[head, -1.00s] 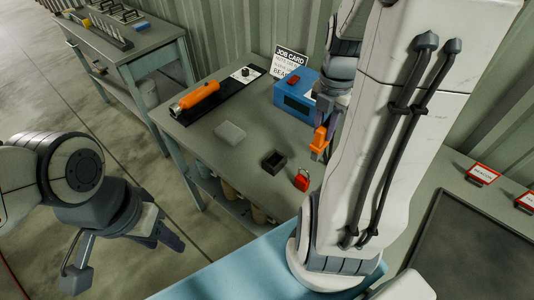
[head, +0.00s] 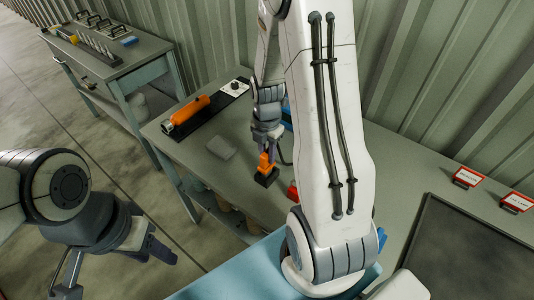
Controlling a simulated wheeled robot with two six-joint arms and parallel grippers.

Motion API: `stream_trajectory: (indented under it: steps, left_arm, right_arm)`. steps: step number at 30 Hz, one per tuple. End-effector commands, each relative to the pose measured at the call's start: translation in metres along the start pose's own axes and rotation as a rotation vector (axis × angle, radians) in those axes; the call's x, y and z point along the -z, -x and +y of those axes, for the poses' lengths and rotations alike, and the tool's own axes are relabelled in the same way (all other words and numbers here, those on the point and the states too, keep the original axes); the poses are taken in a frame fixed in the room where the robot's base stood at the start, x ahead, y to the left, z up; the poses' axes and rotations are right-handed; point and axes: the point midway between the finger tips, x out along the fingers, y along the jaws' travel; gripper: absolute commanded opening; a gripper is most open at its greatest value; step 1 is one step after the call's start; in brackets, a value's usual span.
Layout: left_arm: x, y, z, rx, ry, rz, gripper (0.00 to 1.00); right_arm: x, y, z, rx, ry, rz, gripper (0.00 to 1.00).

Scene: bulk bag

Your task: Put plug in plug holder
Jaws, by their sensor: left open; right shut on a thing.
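The orange plug (head: 264,161) is in my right gripper (head: 269,150), which is shut on it. The plug is upright at the black square plug holder (head: 267,177) on the grey-green table. Its lower end meets or overlaps the holder's opening in the head view; I cannot tell how deep it sits. The fingers and the plug hide part of the holder. My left gripper (head: 120,262) is open and empty, low at the left, away from the table.
A red padlock-like item (head: 293,192) stands close right of the holder, partly behind my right arm. A grey block (head: 221,148) and an orange-handled tool (head: 187,112) on a black strip lie to the left. A blue box (head: 287,117) is mostly hidden. A second table (head: 110,70) stands at the back left.

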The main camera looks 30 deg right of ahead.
Motion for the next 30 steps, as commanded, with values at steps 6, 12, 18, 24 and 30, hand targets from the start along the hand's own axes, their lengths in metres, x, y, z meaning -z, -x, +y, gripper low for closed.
stream_trajectory:
  steps: [6, 12, 18, 24, 30]
  left_arm:
    - [0.000, 0.002, 0.000, 0.000, 0.000, 0.000, 0.50]
    - [0.000, 0.000, 0.000, 0.000, 0.000, 0.000, 0.50]
    - [0.000, 0.000, 0.000, 0.000, 0.000, 0.000, 0.50]
    - [0.000, 0.000, 0.000, 0.000, 0.000, 0.000, 0.50]
    - [0.000, 0.001, 0.000, 0.000, 0.000, 0.000, 0.50]
  right_arm:
    - [0.000, -0.009, 0.000, -0.002, 0.000, -0.002, 0.00]
    - [0.000, -0.011, 0.000, -0.001, 0.000, -0.002, 0.00]
    - [0.000, -0.012, 0.000, -0.001, 0.000, -0.001, 0.57]
    - [0.000, -0.012, 0.000, -0.001, 0.000, -0.001, 0.57]
    - [-0.001, -0.001, 0.001, -0.003, 0.000, -0.003, 0.57]
